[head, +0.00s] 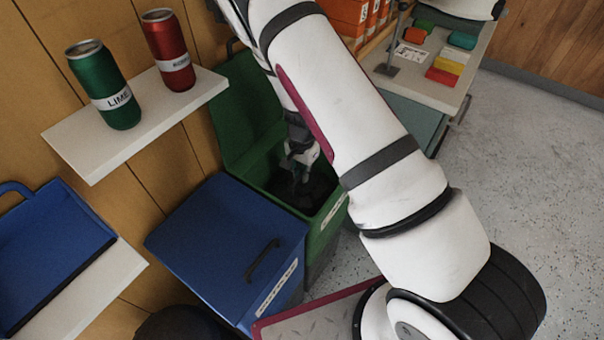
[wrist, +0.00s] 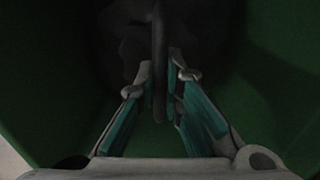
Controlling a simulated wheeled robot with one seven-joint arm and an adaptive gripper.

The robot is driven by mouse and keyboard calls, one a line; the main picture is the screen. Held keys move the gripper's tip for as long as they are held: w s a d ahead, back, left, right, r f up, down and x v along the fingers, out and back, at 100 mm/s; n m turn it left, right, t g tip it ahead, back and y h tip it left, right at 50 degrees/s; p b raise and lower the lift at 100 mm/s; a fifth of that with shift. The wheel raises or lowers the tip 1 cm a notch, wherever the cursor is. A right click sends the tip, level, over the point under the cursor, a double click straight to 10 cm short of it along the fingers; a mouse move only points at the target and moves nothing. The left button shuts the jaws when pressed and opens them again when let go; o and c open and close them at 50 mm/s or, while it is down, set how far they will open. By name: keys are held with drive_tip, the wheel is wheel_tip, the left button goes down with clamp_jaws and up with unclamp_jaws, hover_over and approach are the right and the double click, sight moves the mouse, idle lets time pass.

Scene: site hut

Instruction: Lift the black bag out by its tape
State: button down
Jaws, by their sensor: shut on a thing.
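The black bag (head: 320,188) sits down inside the open green bin (head: 322,232), dark and mostly in shadow. My gripper (head: 297,172) reaches down into that bin. In the wrist view the bag (wrist: 128,45) is a dim dark mass beyond the fingers. The tape (wrist: 159,45) is a dark upright strip between the fingertips of my gripper (wrist: 161,85), which are shut on it. The green bin's walls (wrist: 270,75) surround the fingers. The bag's lower part is hidden.
The bin's green lid (head: 238,110) stands open behind. A blue lidded bin (head: 215,235) stands beside it. A white shelf (head: 90,150) with a green can (head: 103,85) and a red can (head: 168,50) is at left. A side table (head: 425,85) stands at right.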

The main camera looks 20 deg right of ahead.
drive_tip(key=shift+r+p, duration=2.2)
drive_tip(key=shift+r, duration=2.3)
wheel_tip(320, 180, up, 9)
drive_tip(key=p, duration=0.4)
wheel_tip(320, 180, up, 9)
drive_tip(key=p, duration=0.3)
wheel_tip(320, 180, up, 9)
drive_tip(key=p, duration=0.2)
